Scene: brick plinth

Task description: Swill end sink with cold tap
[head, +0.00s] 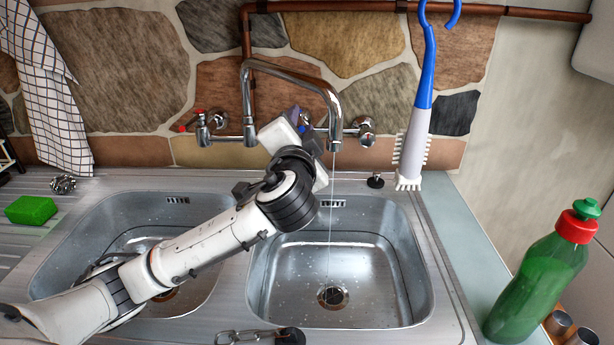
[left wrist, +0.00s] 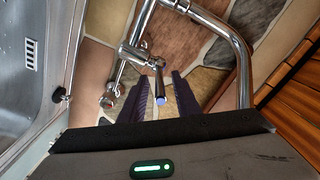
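The chrome mixer tap (head: 295,72) stands on the wall over the right-hand sink (head: 410,300). A thin stream of water (head: 330,220) runs from its spout towards that sink's drain (head: 332,297). My left gripper (head: 304,120) is up beside the spout, with my arm across the left sink. In the left wrist view its two dark fingers (left wrist: 162,80) are apart, with the blue-tipped cold tap lever (left wrist: 159,90) showing between them; contact cannot be told. The red-marked hot tap (head: 200,122) is to the left. My right gripper is not in view.
The left sink (head: 75,240) lies partly under my arm. A blue-and-white brush (head: 415,130) stands behind the right sink. A green bottle (head: 540,275) stands at the right, a green sponge (head: 31,210) at the left. A plug on a chain (head: 290,337) lies in front.

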